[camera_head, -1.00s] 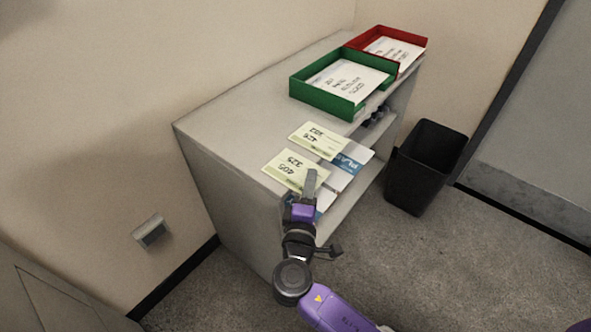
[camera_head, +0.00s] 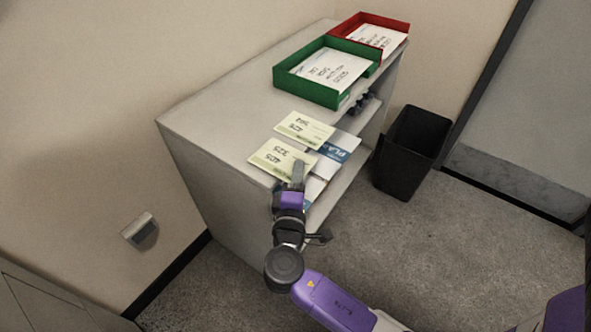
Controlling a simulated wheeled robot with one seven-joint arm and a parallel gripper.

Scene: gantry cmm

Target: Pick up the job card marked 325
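The job card marked 325 (camera_head: 276,158) is pale yellow and lies flat at the near front corner of the grey shelf unit's top (camera_head: 215,130). It also bears the number 405, and it slightly overhangs the front edge. My gripper (camera_head: 298,172) is at that edge, with its fingers over or beside the card's right corner. Whether they touch the card cannot be told. From this angle the fingers overlap, so their opening is hidden. A second pale yellow card (camera_head: 304,129) lies just behind, with other numbers on it.
A green tray (camera_head: 310,94) and a red tray (camera_head: 399,36), both holding papers, stand farther back on the unit. Blue and white papers (camera_head: 340,146) lie on the shelf below the top. A black bin (camera_head: 408,155) stands on the floor to the right.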

